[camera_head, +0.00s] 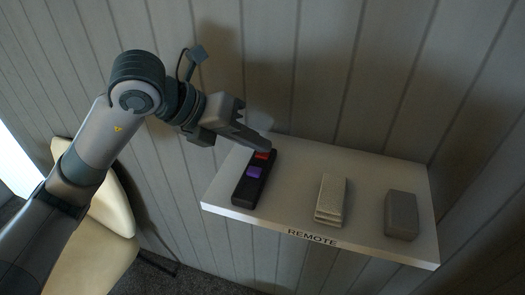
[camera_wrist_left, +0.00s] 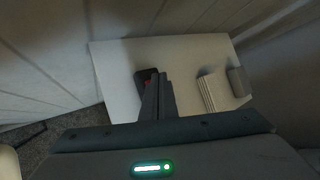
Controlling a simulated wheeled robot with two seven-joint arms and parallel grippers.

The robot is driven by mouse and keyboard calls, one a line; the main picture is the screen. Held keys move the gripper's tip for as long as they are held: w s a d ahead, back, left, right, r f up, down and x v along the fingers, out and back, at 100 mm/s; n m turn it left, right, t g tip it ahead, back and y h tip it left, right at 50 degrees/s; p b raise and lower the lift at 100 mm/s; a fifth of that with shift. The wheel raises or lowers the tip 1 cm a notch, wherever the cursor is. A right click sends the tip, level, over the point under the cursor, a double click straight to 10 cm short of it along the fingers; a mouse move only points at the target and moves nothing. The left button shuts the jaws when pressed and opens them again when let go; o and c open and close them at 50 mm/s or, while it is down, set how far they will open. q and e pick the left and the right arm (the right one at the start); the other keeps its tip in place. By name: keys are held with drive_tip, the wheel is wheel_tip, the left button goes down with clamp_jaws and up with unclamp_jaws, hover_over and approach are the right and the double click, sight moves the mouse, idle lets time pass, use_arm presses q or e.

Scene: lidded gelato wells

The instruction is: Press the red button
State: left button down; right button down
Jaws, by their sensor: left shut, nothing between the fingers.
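A black remote (camera_head: 242,194) lies on a white shelf (camera_head: 290,205), with a red button (camera_head: 262,155) at its far end and a purple button (camera_head: 254,173) nearer the front. My left gripper (camera_head: 268,150) is shut and empty, with its fingertips over or right beside the red button. I cannot tell whether they touch it. In the left wrist view the shut fingers (camera_wrist_left: 157,88) cover much of the remote, and a bit of the red button (camera_wrist_left: 148,82) shows beside them. My right gripper is not in view.
A light stack of flat slabs (camera_head: 331,199) and a grey block (camera_head: 401,215) stand on the shelf to the right. The shelf's front edge is labelled REMOTE. A panelled wall (camera_head: 330,70) is behind, and a cream chair (camera_head: 100,215) is at lower left.

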sight(256, 155)
use_arm(q)
drive_tip(key=shift+r, duration=0.45)
drive_tip(key=shift+r, duration=0.15)
drive_tip(key=shift+r+p, duration=1.7)
drive_tip(key=shift+r, duration=1.15)
